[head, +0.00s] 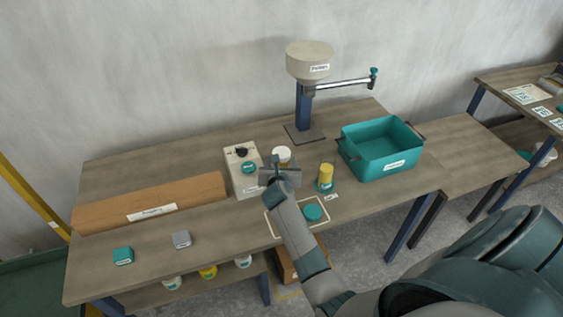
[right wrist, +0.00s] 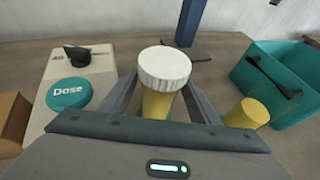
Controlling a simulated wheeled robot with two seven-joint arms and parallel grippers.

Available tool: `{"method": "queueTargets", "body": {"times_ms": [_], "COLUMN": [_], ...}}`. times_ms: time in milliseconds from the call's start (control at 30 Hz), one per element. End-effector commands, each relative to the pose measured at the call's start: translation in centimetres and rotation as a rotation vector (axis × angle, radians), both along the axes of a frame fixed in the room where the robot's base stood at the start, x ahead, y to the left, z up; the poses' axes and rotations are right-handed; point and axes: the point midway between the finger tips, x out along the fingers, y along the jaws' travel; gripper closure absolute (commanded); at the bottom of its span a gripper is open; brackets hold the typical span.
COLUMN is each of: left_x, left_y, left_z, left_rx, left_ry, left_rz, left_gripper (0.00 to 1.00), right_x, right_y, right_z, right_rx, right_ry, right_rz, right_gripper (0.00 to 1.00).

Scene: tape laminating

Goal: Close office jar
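A jar with a ribbed white lid (right wrist: 165,65) and a yellow body (right wrist: 156,103) stands between the fingers of my right gripper (right wrist: 162,92). The lid seems to sit on top and hides the fingertips; I cannot tell whether the fingers touch the jar. In the head view the white lid (head: 282,154) shows just beyond my right gripper (head: 280,175). A second yellow cylinder (head: 326,174) stands to the right on a teal base; it also shows in the right wrist view (right wrist: 246,113). A flat round teal disc (head: 313,212) lies in front. My left gripper is not in view.
A pale box with a teal Dose button (head: 249,168) stands left of the jar. A teal bin (head: 378,152) is to the right, and a post with a hopper (head: 309,62) behind. A long brown box (head: 150,203) and two small blocks occupy the left.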

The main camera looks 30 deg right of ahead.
Motion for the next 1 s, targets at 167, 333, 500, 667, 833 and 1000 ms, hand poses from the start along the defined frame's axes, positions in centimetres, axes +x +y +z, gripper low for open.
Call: {"method": "queueTargets", "body": {"times_ms": [167,333,500,667,833,1000], "left_x": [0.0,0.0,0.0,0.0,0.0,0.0], "left_y": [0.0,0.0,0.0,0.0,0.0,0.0], "left_z": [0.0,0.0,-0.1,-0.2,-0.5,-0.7], "left_rx": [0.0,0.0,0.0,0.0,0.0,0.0], "left_ry": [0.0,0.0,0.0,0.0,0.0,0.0], "left_rz": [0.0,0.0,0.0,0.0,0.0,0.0], "left_gripper": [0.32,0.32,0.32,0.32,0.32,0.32], "right_x": [0.0,-0.2,-1.3,-2.9,-5.1,-7.2], "right_y": [0.0,0.1,0.9,2.1,3.7,5.2], "right_z": [0.0,0.3,0.9,1.7,2.8,3.9], "right_rx": [0.0,0.001,-0.001,0.0,0.0,0.0], "right_ry": [0.0,-0.001,-0.001,-0.002,-0.001,-0.001], "right_rz": [0.0,0.0,0.0,0.001,0.001,0.001], "right_gripper": [0.44,0.44,0.44,0.44,0.44,0.44]}}
